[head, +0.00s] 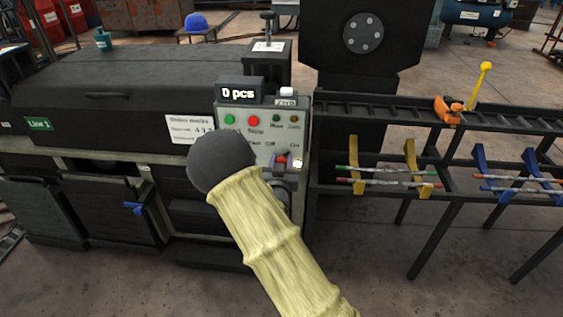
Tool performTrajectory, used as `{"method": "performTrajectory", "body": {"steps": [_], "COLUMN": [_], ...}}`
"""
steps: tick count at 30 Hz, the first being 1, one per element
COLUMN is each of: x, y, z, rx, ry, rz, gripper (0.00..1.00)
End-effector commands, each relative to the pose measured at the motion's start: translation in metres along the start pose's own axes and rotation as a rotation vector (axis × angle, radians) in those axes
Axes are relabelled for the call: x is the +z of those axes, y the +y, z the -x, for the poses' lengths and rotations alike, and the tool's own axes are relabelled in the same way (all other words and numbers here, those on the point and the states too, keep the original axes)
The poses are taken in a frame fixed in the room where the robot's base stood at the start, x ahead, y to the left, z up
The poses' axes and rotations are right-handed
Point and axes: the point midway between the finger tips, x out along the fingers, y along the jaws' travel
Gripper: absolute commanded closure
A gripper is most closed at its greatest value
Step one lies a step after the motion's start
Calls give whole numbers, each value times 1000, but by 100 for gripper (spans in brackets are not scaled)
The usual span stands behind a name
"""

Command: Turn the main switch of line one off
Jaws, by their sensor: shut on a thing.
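The control panel (255,125) of line one stands in the middle of the head view, right of the dark machine with the green "Line 1" sign (38,123). Low on the panel is the red main switch (283,160), below the "Off" and "On" labels. My gripper (284,163) is at the switch, with its jaws shut on the red handle. My yellow-sleeved arm and its dark round joint cover the panel's lower left and part of the gripper. The handle's exact angle is too small to tell.
Above the switch are a green button (229,119), a red button (253,120) and a counter display (240,93) reading "0 pcs". A dark rack (380,108) with yellow and blue holders stands close at the right. Bare floor lies in front.

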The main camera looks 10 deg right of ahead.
Motion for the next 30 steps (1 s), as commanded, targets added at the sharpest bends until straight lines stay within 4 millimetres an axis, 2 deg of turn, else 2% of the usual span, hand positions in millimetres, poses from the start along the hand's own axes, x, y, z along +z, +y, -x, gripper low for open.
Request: {"method": "performTrajectory", "body": {"steps": [14,30], "x": [-1,-1], "y": [0,-2], "z": [0,1], "rx": [0,-1], "ry": [-1,-2], "rz": [120,579], "gripper": [88,88]}}
